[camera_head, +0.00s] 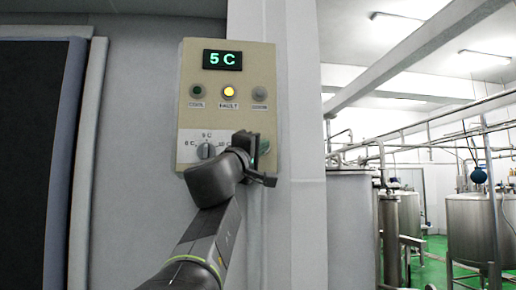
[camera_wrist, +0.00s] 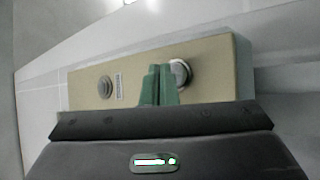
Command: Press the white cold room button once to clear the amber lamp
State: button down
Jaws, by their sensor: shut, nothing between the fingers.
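The beige control panel (camera_head: 226,58) is on the grey wall in the head view. Its amber lamp (camera_head: 229,90), labelled FAULT, is lit. A round pale button with a metal rim (camera_wrist: 181,73) shows on the panel in the wrist view. In the head view the button (camera_head: 264,146) is partly hidden behind my gripper (camera_head: 262,160). My gripper's green fingertips (camera_wrist: 158,72) are shut together and empty. In the wrist view they lie just left of the button, overlapping its edge. I cannot tell whether they touch the panel or the button.
The panel has a display (camera_head: 222,59) reading 5 C, a dark green lamp (camera_head: 197,91), a grey lamp (camera_head: 260,92) and a rotary knob (camera_head: 206,151) left of my gripper. A white wall column (camera_head: 303,120) stands right of the panel. Steel tanks (camera_head: 472,225) stand farther off.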

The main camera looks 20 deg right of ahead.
jog(key=shift+w+d, duration=0.1)
jog(key=shift+w, duration=0.3)
dwell(0.5)
jog(key=shift+s+a+b, duration=0.2)
jog(key=shift+s+b, duration=0.35)
jog(key=shift+s, duration=0.2)
jog(key=s, duration=0.2)
jog(key=s+a+b, duration=0.1)
jog(key=s, duration=0.2)
dwell(0.4)
jog(key=shift+w, duration=0.15)
dwell(0.4)
